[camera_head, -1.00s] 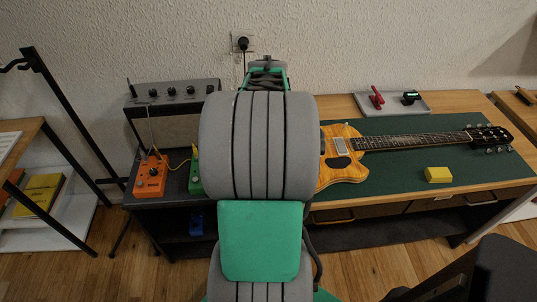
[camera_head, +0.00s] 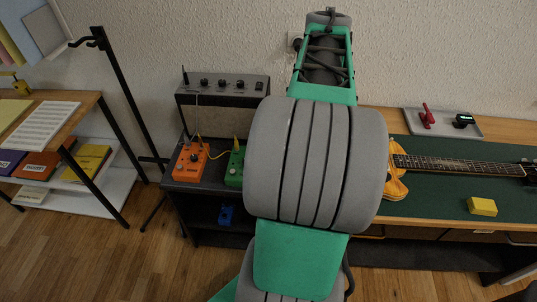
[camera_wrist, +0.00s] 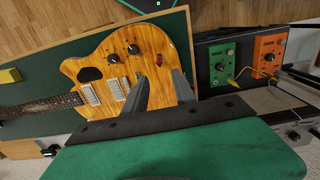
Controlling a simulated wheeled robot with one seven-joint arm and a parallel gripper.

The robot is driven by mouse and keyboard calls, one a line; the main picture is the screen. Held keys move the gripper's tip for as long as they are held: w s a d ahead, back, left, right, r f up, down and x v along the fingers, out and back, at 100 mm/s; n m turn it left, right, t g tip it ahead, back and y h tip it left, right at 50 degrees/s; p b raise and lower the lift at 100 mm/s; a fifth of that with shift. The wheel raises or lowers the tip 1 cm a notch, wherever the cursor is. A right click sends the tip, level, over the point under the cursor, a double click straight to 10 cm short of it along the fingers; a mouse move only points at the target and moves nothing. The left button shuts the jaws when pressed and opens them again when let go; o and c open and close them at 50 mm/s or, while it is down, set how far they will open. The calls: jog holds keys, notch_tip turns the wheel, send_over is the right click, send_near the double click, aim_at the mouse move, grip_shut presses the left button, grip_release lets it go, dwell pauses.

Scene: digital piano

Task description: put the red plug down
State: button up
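My gripper (camera_wrist: 160,76) shows in the wrist view with its two dark fingers apart. A small red and dark piece (camera_wrist: 158,59), possibly the red plug, shows between and just beyond the fingertips, against the orange guitar (camera_wrist: 150,45). I cannot tell whether it touches a finger or sits on the guitar. In the head view my arm hides the gripper and most of the guitar (camera_head: 396,180). No plug is clear there.
An orange pedal (camera_head: 191,163) and green pedal (camera_head: 235,167) sit left of my arm, below an amplifier (camera_head: 222,90). A grey tray (camera_head: 443,132) holds a red clamp-like item (camera_head: 427,116). A yellow block (camera_head: 482,206) lies on the green mat (camera_head: 450,205).

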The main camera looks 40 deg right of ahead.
jog(key=w+a+f+n+t, duration=0.15)
jog(key=w+a, duration=0.25)
jog(key=a, duration=0.4)
jog(key=w+a+f+n+g, duration=0.1)
jog(key=w+a+f+n, duration=0.15)
jog(key=a, duration=0.55)
jog(key=a+f+n+t, duration=0.1)
jog(key=a+f+n, duration=0.1)
jog(key=a, duration=0.6)
jog(key=s+a+f+n+t, duration=0.1)
jog(key=a+f+n, duration=0.1)
jog(key=a, duration=0.6)
jog(key=shift+f+n, duration=0.15)
jog(key=shift+n, duration=0.75)
jog(key=shift+s+d, duration=0.1)
